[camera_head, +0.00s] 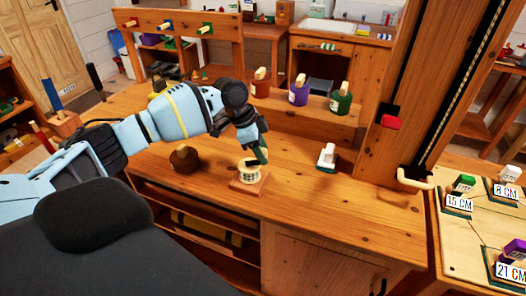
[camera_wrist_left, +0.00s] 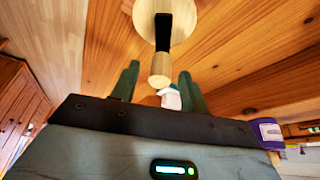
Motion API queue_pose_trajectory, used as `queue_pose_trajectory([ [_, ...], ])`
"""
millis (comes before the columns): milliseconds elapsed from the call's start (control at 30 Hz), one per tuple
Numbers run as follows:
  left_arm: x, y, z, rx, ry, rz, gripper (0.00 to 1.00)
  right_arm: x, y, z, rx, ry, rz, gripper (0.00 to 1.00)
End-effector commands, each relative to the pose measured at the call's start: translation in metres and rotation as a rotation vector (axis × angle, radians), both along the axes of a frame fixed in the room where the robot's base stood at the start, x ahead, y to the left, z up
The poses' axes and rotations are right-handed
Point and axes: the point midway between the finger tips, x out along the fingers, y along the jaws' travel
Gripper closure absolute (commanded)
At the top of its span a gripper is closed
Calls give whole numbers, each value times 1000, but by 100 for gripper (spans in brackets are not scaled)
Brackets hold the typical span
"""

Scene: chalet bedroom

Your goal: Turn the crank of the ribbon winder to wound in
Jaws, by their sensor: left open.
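The ribbon winder is a cream drum (camera_head: 249,170) on a small square wooden base (camera_head: 250,184), standing on the wooden workbench. In the left wrist view its round wooden top (camera_wrist_left: 178,12) carries a black crank arm (camera_wrist_left: 162,32) ending in a pale wooden knob (camera_wrist_left: 160,70). My left gripper (camera_head: 261,154) reaches down over the winder from the left. In the left wrist view its dark green fingers (camera_wrist_left: 159,72) are open, with the knob showing between the tips; contact cannot be told. The gripper partly covers the winder in the head view. My right gripper is not in view.
A brown round object (camera_head: 184,158) stands left of the winder and a white block (camera_head: 327,157) stands right. Purple (camera_head: 298,93) and green (camera_head: 341,101) spools sit on a shelf behind. A tall wooden post with a cream handle (camera_head: 415,182) rises at the right.

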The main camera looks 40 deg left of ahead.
Motion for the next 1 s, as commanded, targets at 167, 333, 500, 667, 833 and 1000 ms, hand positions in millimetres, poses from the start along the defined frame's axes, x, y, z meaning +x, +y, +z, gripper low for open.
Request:
queue_pose_trajectory([
  [167,2,-3,-8,1,1,0,55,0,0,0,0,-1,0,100],
  [333,2,-3,-9,1,1,0,55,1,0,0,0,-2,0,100],
  [500,2,-3,-8,1,1,0,68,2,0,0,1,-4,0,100],
  [667,2,-3,-8,1,1,0,89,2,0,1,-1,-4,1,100],
  [833,2,-3,-8,1,0,-1,100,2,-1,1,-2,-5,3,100],
  [1000,1,-4,-8,0,0,-24,100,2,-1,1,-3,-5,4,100],
])
